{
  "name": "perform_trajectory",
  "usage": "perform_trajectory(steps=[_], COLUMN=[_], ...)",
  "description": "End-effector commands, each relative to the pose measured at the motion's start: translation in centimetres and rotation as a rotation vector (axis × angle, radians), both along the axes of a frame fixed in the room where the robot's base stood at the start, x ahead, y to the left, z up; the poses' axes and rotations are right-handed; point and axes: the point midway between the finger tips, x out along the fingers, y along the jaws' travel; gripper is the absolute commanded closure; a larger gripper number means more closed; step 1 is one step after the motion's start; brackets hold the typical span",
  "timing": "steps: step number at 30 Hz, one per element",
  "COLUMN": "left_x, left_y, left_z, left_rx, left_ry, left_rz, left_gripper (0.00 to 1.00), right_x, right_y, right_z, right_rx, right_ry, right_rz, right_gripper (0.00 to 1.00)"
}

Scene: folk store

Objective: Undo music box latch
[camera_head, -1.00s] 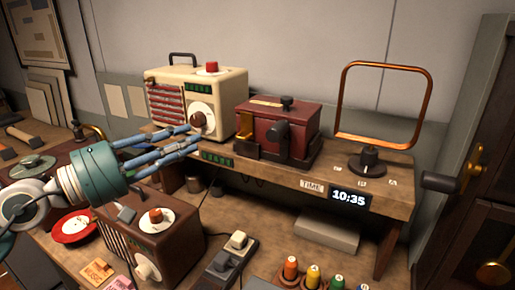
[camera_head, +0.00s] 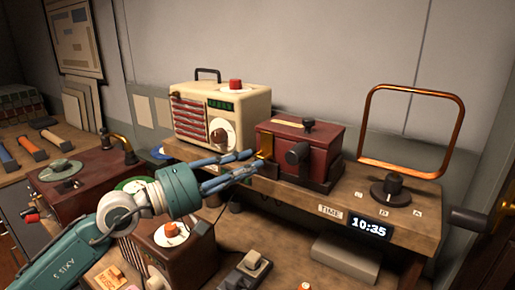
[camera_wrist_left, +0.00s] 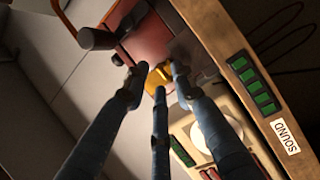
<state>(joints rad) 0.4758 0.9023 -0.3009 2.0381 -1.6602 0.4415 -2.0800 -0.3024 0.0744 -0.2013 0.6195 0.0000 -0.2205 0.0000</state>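The music box (camera_head: 318,150) is a dark red box on the raised wooden shelf, with a dark crank knob (camera_head: 297,153) on its front. A yellow brass latch (camera_head: 265,144) is at its left end. My left gripper (camera_head: 255,162) reaches in from the left, its blue fingertips close to the latch. In the left wrist view the yellow latch (camera_wrist_left: 156,78) lies between the spread fingertips (camera_wrist_left: 160,80), against the red box (camera_wrist_left: 150,40). The fingers look open; whether any touches the latch is unclear. My right gripper is not in view.
A cream radio (camera_head: 245,107) stands just behind and left of the fingers. A copper loop (camera_head: 460,140) and black dial (camera_head: 391,190) are to the right. A brown radio (camera_head: 190,258) sits below my arm. A clock display (camera_head: 368,228) is on the shelf's front.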

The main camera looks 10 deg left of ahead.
Motion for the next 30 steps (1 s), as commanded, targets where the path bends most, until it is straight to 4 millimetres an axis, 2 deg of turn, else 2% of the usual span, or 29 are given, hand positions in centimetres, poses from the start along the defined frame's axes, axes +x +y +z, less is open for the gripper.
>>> perform_trajectory(steps=[1,5,17,21,30], left_x=[0.5,1.7,2.2,2.2,2.2], left_y=[-0.7,-1.7,-2.2,-2.2,-2.3], left_z=[0.7,0.4,0.0,0.0,-0.2], left_rx=[-0.003,-0.003,0.001,0.001,0.003], left_ry=[0.0,0.0,0.001,0.001,0.009], left_rz=[-0.004,0.0,-0.001,-0.001,-0.004], left_gripper=[0.74,0.74,0.74,1.0,1.0], right_x=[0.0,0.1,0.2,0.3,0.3], right_y=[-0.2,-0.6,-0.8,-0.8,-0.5], right_z=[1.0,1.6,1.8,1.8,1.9], right_rx=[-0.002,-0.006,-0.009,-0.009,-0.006], right_ry=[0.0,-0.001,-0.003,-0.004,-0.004], right_rz=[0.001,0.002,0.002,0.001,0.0], right_gripper=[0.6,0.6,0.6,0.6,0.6])
